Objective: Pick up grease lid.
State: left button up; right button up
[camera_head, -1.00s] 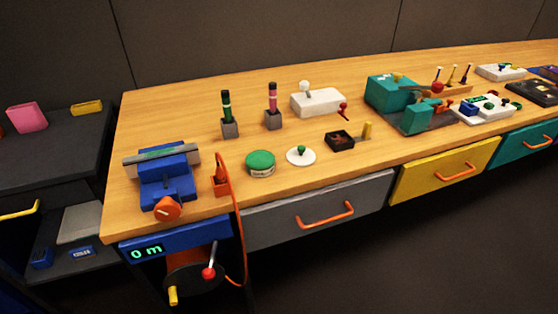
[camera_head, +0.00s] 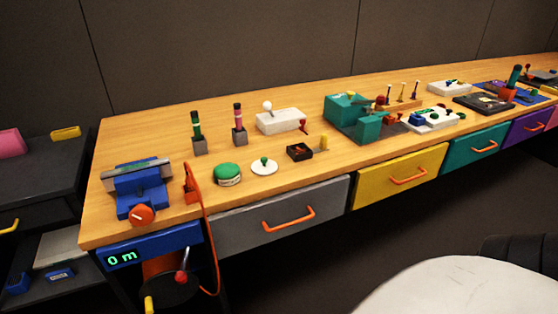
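A round tin (camera_head: 228,179) with a green top stands near the front edge of the wooden bench, left of centre. A flat white disc (camera_head: 256,170) with a small green knob lies just right of it, apart from it. The disc looks like a lid; I cannot tell whether the tin's green top is a lid or its contents. Neither of my grippers is in view. A pale rounded shape and a dark ridged part fill the lower right corner, in front of the bench.
A small black box (camera_head: 299,152) is right of the disc. Behind stand two upright pen-like tools and a white joystick box (camera_head: 281,121). An orange cable (camera_head: 205,225) hangs over the front edge, left of the tin. A blue vise-like device (camera_head: 140,190) is farther left.

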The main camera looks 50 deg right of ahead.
aim_at(263, 166)
jog(key=u, duration=0.1)
jog(key=k, duration=0.35)
jog(key=z, duration=0.9)
